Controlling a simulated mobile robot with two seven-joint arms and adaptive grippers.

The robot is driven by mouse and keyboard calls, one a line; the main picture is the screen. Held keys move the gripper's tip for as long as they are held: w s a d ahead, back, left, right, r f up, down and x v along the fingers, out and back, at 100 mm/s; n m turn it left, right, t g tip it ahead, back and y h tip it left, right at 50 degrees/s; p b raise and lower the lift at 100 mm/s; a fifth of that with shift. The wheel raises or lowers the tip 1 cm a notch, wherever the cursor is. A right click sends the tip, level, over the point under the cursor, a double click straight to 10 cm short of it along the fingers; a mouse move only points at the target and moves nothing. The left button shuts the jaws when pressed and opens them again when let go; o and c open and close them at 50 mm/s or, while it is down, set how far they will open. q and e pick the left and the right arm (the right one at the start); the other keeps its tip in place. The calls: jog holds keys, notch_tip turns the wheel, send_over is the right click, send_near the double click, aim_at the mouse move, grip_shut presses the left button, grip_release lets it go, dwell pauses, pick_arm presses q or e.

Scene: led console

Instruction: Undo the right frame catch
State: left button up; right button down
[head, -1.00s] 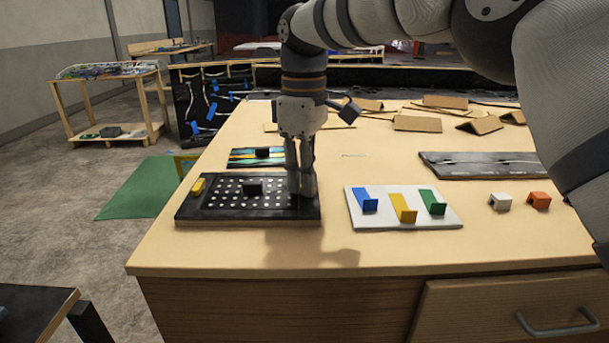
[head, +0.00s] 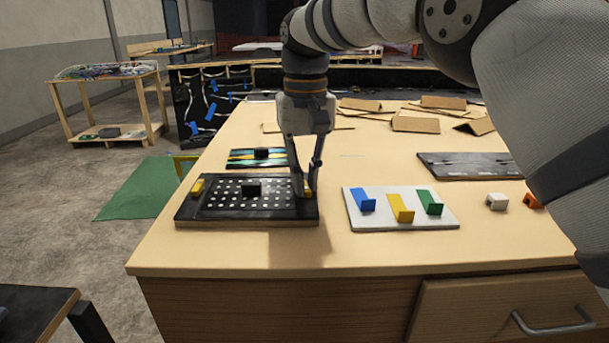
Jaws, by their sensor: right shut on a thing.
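The black console board (head: 228,213) with a grid of white dots lies near the left front of the table. The yellow right frame catch (head: 308,191) is at the board's right edge, partly hidden by my fingers. My right gripper (head: 305,193) points straight down and is shut on this catch, one finger on either side. My left gripper is not in view.
A light panel (head: 375,220) with blue, yellow and green hooks lies right of the board. A striped panel (head: 242,158) lies behind it. White (head: 497,202) and orange (head: 532,201) blocks and a dark panel (head: 470,166) are farther right. The table's front strip is clear.

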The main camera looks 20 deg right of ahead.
aim_at(306, 186)
jog(key=shift+f+m, duration=0.15)
jog(key=shift+m, duration=1.05)
jog(key=c, duration=1.7)
grip_release()
jog(key=shift+o, duration=0.2)
notch_tip(306, 186, up, 8)
jog(key=shift+d+f, duration=0.1)
jog(key=shift+f, duration=0.1)
